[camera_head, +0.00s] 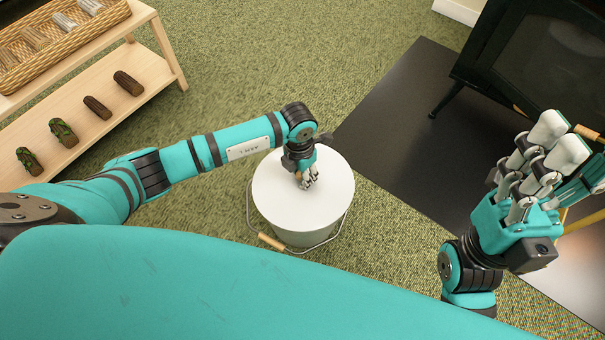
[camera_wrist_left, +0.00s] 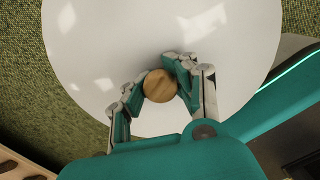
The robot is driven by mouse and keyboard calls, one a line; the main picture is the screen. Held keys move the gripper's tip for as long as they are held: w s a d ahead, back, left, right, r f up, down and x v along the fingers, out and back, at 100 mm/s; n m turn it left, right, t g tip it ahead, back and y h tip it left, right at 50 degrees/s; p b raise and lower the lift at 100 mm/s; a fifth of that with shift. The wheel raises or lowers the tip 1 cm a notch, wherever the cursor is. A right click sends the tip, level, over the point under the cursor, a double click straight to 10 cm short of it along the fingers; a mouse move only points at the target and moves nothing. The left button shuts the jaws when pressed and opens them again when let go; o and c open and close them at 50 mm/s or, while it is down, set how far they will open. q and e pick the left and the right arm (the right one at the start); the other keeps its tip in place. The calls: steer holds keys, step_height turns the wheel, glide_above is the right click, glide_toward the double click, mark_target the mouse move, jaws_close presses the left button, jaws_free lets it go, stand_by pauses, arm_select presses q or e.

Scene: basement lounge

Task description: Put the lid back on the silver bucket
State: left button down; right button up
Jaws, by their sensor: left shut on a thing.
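The silver bucket (camera_head: 298,238) stands on the green carpet, with its wire handle and wooden grip (camera_head: 271,241) hanging down at the front. The round white lid (camera_head: 325,205) covers the bucket's top and looks level and roughly centred. I cannot tell whether its rim is fully seated. My left gripper (camera_head: 307,180) points down over the lid, shut on its round wooden knob (camera_wrist_left: 160,86), which shows between the fingers in the left wrist view. My right gripper (camera_head: 548,172) is raised at the right, away from the bucket, its fingers spread and empty.
A wooden shelf (camera_head: 160,50) at upper left holds a wicker basket (camera_head: 60,40) and several small brown and green items. A dark mat (camera_head: 385,125) and a black screen cabinet (camera_head: 540,55) lie to the right. The carpet behind the bucket is clear.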

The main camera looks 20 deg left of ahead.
arm_select(q)
steer(key=c, duration=1.1)
jaws_free()
steer(key=o, duration=0.6)
